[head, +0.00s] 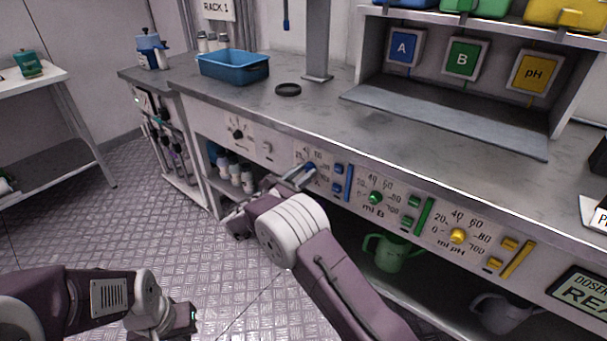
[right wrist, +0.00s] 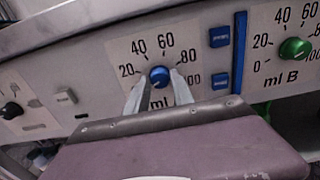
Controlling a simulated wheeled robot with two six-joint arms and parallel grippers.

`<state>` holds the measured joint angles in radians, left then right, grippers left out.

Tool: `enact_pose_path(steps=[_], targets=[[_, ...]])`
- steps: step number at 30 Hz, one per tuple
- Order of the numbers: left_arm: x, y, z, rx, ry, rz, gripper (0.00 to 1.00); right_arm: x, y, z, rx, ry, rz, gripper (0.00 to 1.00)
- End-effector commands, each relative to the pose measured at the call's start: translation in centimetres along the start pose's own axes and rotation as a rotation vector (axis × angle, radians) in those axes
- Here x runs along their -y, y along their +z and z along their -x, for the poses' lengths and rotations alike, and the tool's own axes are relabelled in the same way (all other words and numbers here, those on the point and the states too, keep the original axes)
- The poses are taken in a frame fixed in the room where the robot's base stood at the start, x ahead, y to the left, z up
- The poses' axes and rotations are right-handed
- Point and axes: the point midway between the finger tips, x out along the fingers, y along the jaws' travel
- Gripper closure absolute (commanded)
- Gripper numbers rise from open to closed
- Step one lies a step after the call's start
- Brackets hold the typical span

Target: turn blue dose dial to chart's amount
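The blue dose dial (right wrist: 160,76) sits on the left printed scale, marked 20 to 100 ml, on the counter's front panel. In the head view the dial (head: 311,168) is partly behind my gripper. My right gripper (right wrist: 160,86) has one finger on each side of the dial, close to its edges. I cannot tell whether the fingers press on it. The dial's pointer is too small to read. My left gripper (head: 178,320) is low at the left, away from the panel, its fingers not clear. No readable dose chart shows; a white card (head: 596,214) is cut off at the right edge.
Blue buttons and a blue bar (right wrist: 239,52) stand right of the dial. The green dial (head: 376,198) and yellow dial (head: 457,236) are farther right. A black knob (right wrist: 11,110) is to the left. A green jug (head: 392,252) stands on the shelf below.

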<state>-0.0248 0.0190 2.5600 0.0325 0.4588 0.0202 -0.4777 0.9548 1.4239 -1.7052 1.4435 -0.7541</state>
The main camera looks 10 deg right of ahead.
Motion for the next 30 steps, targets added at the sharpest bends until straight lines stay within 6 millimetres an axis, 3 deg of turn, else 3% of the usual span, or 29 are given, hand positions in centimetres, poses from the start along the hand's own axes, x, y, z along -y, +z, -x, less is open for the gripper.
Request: enact_pose_path(steps=[14, 30], targets=[[0.0, 0.1, -0.5, 0.000, 0.000, 0.000, 1.00, 0.0, -0.2, 0.0, 0.000, 0.000, -0.090, 1.00], [0.1, 0.4, -3.5, 0.000, 0.000, 0.000, 1.00, 0.0, -0.5, 0.0, -0.001, 0.000, -0.570, 1.00]])
